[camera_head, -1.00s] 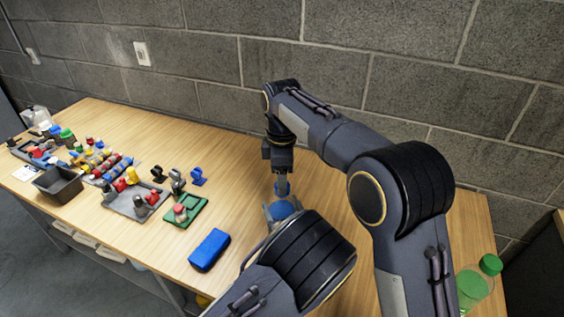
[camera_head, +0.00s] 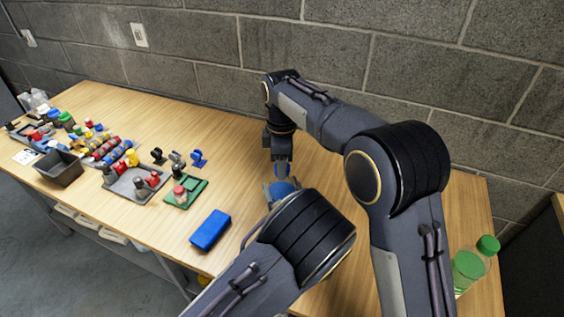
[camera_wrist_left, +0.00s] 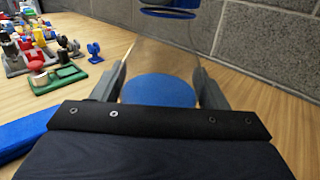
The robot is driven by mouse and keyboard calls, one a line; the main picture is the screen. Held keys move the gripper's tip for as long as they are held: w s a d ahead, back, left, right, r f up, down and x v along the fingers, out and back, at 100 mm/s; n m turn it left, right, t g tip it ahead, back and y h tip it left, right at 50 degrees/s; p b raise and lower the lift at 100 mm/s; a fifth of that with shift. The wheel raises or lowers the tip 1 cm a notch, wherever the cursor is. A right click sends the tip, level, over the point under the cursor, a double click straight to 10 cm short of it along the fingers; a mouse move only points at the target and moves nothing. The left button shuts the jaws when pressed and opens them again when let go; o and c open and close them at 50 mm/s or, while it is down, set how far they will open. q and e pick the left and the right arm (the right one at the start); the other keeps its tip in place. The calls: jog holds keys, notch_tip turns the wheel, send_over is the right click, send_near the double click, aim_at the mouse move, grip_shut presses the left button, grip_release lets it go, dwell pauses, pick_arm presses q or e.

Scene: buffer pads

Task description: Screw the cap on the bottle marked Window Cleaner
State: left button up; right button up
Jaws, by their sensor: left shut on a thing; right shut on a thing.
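A clear bottle with blue liquid (camera_wrist_left: 158,90) stands between the fingers of my left gripper (camera_wrist_left: 160,85), which is shut on it. In the head view the bottle (camera_head: 284,188) shows only in part, behind my left forearm, and the left fingers are mostly hidden. My right gripper (camera_head: 282,158) is shut on a blue cap (camera_head: 282,169) above the bottle. A blue rim, apparently the cap, shows at the top of the left wrist view (camera_wrist_left: 168,13). I cannot tell whether the cap touches the bottle's neck. No label is readable.
A bottle of green liquid (camera_head: 468,268) with a green cap stands at the right. A blue box (camera_head: 210,230) lies near the front edge. A green holder (camera_head: 190,198), grey tray (camera_head: 122,187) and dark bin (camera_head: 58,172) stand left. The back middle of the table is clear.

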jog(key=m, duration=0.3)
jog(key=o, duration=1.1)
jog(key=shift+r, duration=2.3)
jog(key=shift+c, duration=0.4)
